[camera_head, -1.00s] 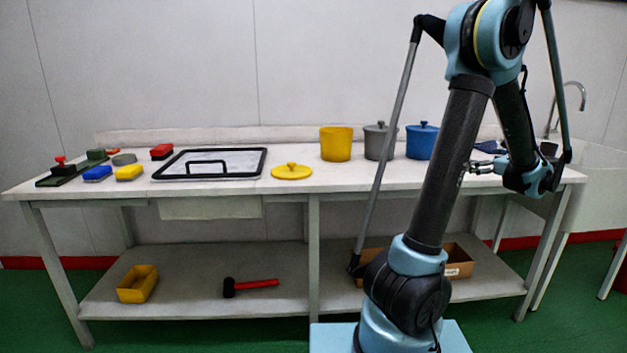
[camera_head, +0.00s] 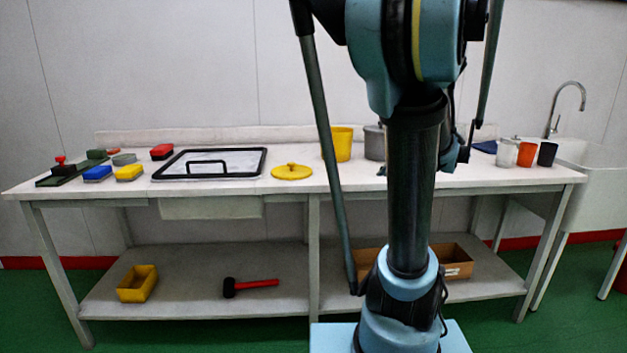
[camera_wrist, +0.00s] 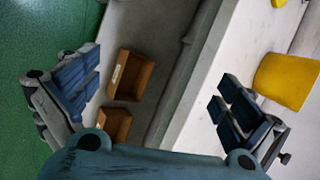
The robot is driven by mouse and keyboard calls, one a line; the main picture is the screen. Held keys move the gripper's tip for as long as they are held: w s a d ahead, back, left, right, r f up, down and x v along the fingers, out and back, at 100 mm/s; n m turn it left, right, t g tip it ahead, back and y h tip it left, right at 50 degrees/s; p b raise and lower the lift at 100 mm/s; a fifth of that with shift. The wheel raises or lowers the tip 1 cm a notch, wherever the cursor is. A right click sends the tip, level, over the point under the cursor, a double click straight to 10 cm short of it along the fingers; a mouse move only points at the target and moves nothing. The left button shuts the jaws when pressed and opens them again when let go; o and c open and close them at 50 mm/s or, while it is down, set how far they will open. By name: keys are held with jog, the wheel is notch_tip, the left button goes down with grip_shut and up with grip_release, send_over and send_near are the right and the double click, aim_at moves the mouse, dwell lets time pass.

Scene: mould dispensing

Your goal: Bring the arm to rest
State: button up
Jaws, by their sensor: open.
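My gripper (camera_wrist: 158,103) is open and empty in the wrist view, its two blue-padded fingers wide apart. Between and beyond them lie the worktable's front edge and the lower shelf. In the head view my arm stands nearly upright in front of the table's right half, and the gripper is mostly hidden behind it. The arm covers the place where the blue pot stood and part of the grey pot (camera_head: 374,142).
The worktable (camera_head: 240,190) carries a yellow pot (camera_head: 343,144), a yellow lid (camera_head: 291,172), a black-framed tray (camera_head: 165,172), sponges and several cups at right (camera_head: 526,153). A cardboard box (camera_head: 458,262), mallet (camera_head: 250,286) and yellow bin (camera_head: 138,284) lie on the lower shelf.

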jog(key=s+a+f+n+g+h, duration=0.2)
jog(key=s+f+n, duration=0.3)
jog(key=s, duration=0.5)
jog(key=s+a+f+n+g+h, duration=0.1)
jog(key=s+a+f+n+h, duration=0.2)
jog(key=s+n, duration=0.6)
notch_tip(320, 180, down, 2)
jog(key=shift+s+a+f+g, duration=0.25)
jog(key=shift+s+g, duration=0.15)
jog(key=shift+s, duration=0.25)
jog(key=shift+w+f, duration=0.2)
jog(key=shift+w, duration=0.25)
